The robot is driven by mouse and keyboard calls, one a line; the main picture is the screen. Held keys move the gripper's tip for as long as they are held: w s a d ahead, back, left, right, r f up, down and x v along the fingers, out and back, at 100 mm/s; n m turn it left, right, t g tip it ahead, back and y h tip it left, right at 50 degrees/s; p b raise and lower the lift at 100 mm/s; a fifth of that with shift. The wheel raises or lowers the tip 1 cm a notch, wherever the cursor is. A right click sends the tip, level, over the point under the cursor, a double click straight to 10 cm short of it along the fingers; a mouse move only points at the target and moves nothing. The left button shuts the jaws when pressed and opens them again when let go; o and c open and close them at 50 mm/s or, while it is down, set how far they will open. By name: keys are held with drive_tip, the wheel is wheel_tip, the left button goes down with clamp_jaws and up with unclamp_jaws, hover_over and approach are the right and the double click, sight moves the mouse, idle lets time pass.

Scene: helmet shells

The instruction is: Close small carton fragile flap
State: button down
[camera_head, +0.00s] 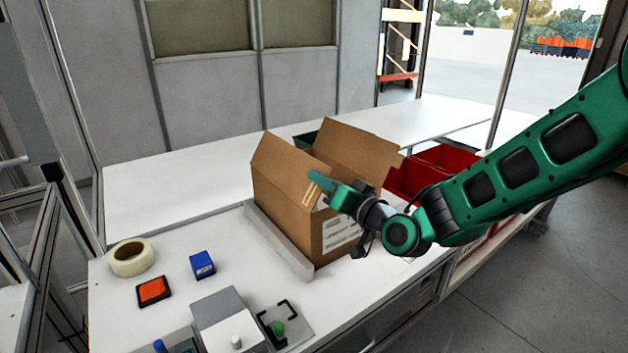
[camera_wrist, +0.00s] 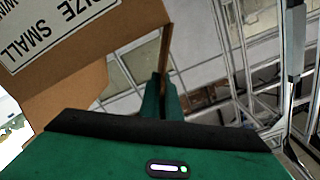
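The small carton (camera_head: 290,204) is a brown box on the white table, its top open. A left flap (camera_head: 279,160) and a far flap (camera_head: 356,152) stand up. My gripper (camera_head: 320,179) reaches in from the right over the carton's near top edge, beside a panel with pale orange marks. In the wrist view, the fingers (camera_wrist: 163,95) are close together, with a thin brown flap edge (camera_wrist: 166,48) directly at their tips. I cannot tell whether it is held or only touched. A "SIZE SMALL" label (camera_wrist: 50,28) shows there on the carton. My arm hides the carton's right corner.
A pale rail (camera_head: 280,243) runs along the carton's left side. A tape roll (camera_head: 132,257), an orange pad (camera_head: 153,291), a blue box (camera_head: 202,265) and a grey block (camera_head: 228,318) lie at front left. Red bins (camera_head: 446,160) stand behind my arm.

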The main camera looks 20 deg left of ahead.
drive_tip(key=shift+w+d+f+m, duration=0.4)
drive_tip(key=shift+f+m, duration=0.2)
drive_tip(key=shift+m, duration=0.55)
drive_tip(key=shift+w+d+f+m, duration=0.35)
drive_tip(key=shift+f+m, duration=0.3)
drive_tip(key=shift+m, duration=0.45)
drive_tip(key=shift+w+d+f+m, duration=0.3)
drive_tip(key=shift+w+f+m, duration=0.25)
drive_tip(key=shift+m, duration=0.6)
drive_tip(key=shift+f, duration=0.1)
drive_tip(key=shift+s, duration=0.1)
drive_tip(key=c, duration=2)
unclamp_jaws()
drive_tip(key=v, duration=1)
drive_tip(key=shift+d, duration=0.35)
drive_tip(key=shift+s, duration=0.15)
